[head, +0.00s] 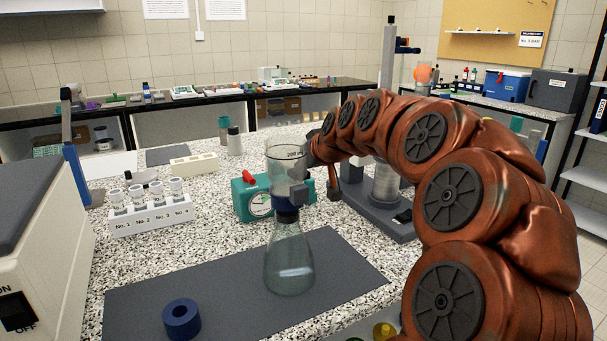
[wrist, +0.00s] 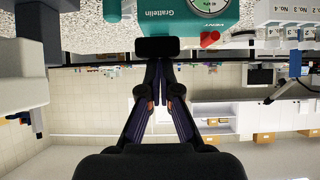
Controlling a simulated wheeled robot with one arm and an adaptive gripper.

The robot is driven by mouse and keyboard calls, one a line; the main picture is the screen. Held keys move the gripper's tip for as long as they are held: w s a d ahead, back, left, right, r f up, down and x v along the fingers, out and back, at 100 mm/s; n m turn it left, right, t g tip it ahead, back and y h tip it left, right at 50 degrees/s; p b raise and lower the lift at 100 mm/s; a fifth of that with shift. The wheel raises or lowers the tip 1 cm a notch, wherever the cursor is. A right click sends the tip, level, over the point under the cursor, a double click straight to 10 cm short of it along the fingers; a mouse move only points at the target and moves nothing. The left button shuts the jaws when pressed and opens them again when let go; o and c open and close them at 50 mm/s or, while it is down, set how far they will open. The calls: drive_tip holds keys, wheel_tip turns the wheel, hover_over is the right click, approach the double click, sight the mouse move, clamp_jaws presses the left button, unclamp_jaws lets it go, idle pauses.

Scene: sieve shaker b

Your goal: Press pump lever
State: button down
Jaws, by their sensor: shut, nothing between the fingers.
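The pump is a teal box (head: 246,199) with a round white gauge and a red knob, standing behind the flask in the head view. It also shows upside down at the top of the wrist view (wrist: 185,12). A black pad (wrist: 157,47), which looks like the pump lever's end, lies beside the teal body. My gripper (wrist: 158,82) is shut and empty, its fingertips pointing at this pad and close to it. I cannot tell whether they touch. In the head view the fingers are hard to make out near the funnel and arm.
A glass flask (head: 290,262) with a funnel (head: 284,163) stands on a dark mat (head: 232,303), in front of the pump. A blue ring (head: 181,319) lies on the mat. A white rack of vials (head: 151,217) is left of the pump. A grey stand base (head: 379,222) is to its right.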

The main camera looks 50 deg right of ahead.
drive_tip(key=r+b+v, duration=0.1)
drive_tip(key=v, duration=0.9)
drive_tip(key=shift+r, duration=0.35)
drive_tip(key=shift+w+d, duration=0.1)
drive_tip(key=shift+d, duration=0.1)
drive_tip(key=w+d+r+g+y+p, duration=0.1)
drive_tip(key=w+d+r+g+p, duration=0.1)
drive_tip(key=w+r+g+p, duration=0.2)
drive_tip(key=shift+w+r+y+p, duration=0.3)
drive_tip(key=shift+w+r+p, duration=0.65)
drive_tip(key=shift+r+p, duration=1.25)
drive_tip(key=shift+f, duration=0.25)
